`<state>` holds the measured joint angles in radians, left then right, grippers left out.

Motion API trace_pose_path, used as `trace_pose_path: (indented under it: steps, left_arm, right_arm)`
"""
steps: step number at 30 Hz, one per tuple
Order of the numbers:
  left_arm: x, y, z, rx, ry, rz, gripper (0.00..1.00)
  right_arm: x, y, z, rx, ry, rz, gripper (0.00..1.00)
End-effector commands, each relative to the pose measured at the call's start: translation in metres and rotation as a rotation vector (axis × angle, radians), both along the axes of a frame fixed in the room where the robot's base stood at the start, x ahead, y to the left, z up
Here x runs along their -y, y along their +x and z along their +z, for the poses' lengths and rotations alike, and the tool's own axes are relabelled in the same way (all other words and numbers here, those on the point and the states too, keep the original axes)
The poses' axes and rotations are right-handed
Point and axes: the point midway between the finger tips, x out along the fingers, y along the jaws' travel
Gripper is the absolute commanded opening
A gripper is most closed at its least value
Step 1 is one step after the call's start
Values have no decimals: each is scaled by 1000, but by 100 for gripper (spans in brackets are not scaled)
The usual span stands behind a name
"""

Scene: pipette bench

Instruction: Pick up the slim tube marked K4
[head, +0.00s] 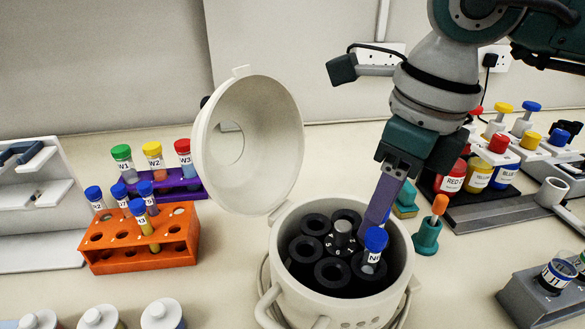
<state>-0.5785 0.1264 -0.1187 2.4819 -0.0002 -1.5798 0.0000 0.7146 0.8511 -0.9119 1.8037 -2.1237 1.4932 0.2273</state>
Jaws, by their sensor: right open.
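I cannot read K4 on any tube. A slim tube with a blue cap (376,239) stands in a rotor slot at the right of the open white centrifuge (284,235); its partly visible label seems to begin with N. My right gripper (373,224) points down into the bowl, its purple fingers right by this cap; I cannot tell whether they touch it. Several slim blue-capped tubes, one at the front (137,207), stand in the orange rack (145,257) at the left; their labels are small or turned. My left gripper is out of view.
The centrifuge lid (280,125) stands open. Behind the orange rack, a purple rack (180,190) holds tubes W1, W2 and W3. A teal stand (427,237) is close right of the bowl. Bottles (451,177) and a grey rack (530,302) stand further right. White-capped jars (162,313) line the front left.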

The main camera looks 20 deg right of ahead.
Motion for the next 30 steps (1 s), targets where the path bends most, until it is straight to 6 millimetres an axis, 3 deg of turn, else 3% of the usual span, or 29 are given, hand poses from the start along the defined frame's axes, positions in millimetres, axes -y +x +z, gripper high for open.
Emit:
trace_pose_path:
  steps: [8, 19, 30]
  left_arm:
    - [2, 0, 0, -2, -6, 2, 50]
    - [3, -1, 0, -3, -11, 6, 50]
    - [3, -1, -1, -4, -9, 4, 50]
  right_arm:
    - [0, 1, -4, 1, -1, 1, 42]
    - [0, 1, -4, 1, -1, 1, 0]
    - [0, 1, -4, 1, -1, 1, 0]
